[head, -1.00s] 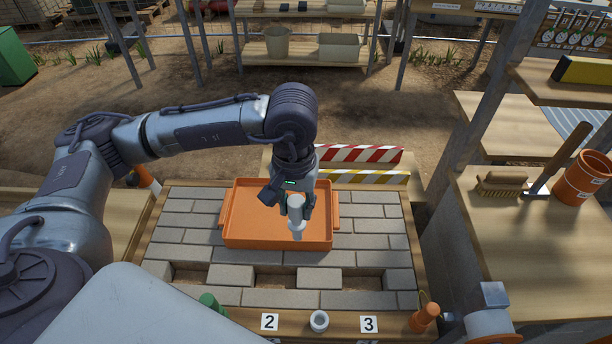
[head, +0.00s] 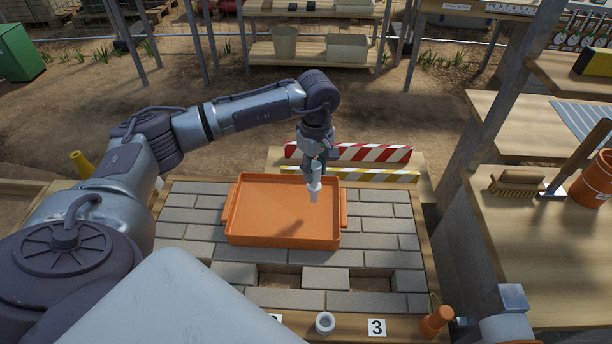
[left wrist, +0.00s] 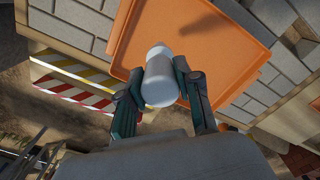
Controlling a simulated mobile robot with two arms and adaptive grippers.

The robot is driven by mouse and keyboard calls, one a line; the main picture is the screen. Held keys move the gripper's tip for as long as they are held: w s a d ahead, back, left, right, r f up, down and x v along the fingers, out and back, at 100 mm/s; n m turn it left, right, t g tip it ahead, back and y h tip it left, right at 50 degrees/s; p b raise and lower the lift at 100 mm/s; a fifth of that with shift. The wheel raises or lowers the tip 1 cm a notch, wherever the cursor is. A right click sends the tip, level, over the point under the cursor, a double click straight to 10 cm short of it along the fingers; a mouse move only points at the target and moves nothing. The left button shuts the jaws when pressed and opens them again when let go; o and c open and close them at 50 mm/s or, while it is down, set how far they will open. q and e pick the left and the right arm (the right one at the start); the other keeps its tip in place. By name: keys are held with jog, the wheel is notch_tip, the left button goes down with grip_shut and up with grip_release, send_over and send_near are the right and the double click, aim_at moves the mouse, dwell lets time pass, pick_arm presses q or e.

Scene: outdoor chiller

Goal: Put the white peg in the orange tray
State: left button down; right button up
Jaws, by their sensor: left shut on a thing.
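The orange tray (head: 270,212) lies on the grey brick surface, and it also fills much of the left wrist view (left wrist: 225,50). My left gripper (head: 315,172) is shut on the white peg (head: 314,190). The peg hangs upright from the fingers above the right part of the tray, apart from its floor. In the left wrist view the peg (left wrist: 159,78) sits between the two fingertips (left wrist: 160,88) with the tray behind it. The tray holds nothing that I can see except a shadow. My right gripper is not in view.
Red-striped (head: 370,153) and yellow-striped (head: 375,175) barriers stand behind the tray. A side bench at right holds a brush (head: 517,182) and an orange pot (head: 597,180).

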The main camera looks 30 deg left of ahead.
pick_arm(q)
jog(key=f, duration=0.1)
jog(key=a+f, duration=0.1)
jog(key=f, duration=0.1)
jog(key=a+f+p, duration=0.1)
jog(key=shift+s+f, duration=0.1)
jog(key=shift+f, duration=0.6)
jog(key=shift+f, duration=0.15)
jog(key=c, duration=0.8)
grip_release()
